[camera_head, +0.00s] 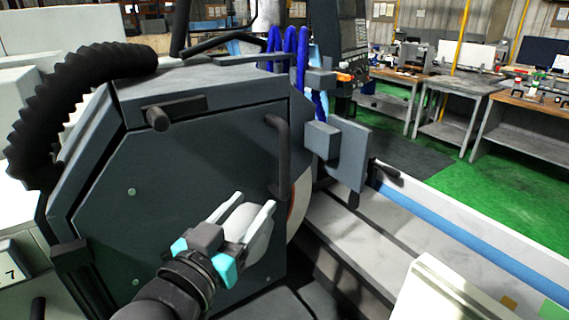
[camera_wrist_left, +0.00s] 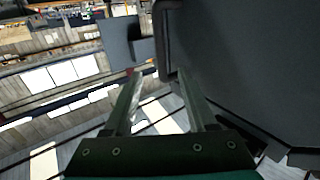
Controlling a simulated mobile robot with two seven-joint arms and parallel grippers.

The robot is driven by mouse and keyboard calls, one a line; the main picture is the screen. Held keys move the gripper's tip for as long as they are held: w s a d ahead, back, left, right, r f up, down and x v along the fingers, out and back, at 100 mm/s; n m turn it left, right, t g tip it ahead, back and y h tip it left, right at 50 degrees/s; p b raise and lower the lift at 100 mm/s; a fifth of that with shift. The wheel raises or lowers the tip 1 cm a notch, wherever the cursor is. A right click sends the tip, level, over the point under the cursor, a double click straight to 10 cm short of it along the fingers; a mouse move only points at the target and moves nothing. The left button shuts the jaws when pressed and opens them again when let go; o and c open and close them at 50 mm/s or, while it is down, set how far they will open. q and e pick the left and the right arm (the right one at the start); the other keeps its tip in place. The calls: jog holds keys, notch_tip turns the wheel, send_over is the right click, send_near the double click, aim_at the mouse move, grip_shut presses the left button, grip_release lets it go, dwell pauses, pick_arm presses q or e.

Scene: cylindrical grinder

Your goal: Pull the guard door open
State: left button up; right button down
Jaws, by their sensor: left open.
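The guard door (camera_head: 190,180) is a large dark grey panel on the grinder's housing and looks closed. Its black vertical bar handle (camera_head: 281,160) is near the door's right edge. In the left wrist view the door (camera_wrist_left: 245,65) fills the right side, and the handle (camera_wrist_left: 161,40) lies ahead, roughly in line with the gap between my fingers. My left gripper (camera_head: 254,204) is open and empty, in front of the door, left of and below the handle's lower end. It also shows in the left wrist view (camera_wrist_left: 159,76). My right gripper is not in view.
A grey bracket (camera_head: 340,150) and blue hoses (camera_head: 288,48) stand right of the handle. A white and orange wheel edge (camera_head: 299,205) shows beside the door. A black corrugated hose (camera_head: 70,90) arches at upper left. Workbenches (camera_head: 460,90) stand on the green floor behind.

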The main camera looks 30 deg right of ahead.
aim_at(283, 168)
pick_arm(q)
jog(key=p+x, duration=0.1)
jog(key=x, duration=1.4)
grip_shut()
dwell(0.4)
dwell(1.0)
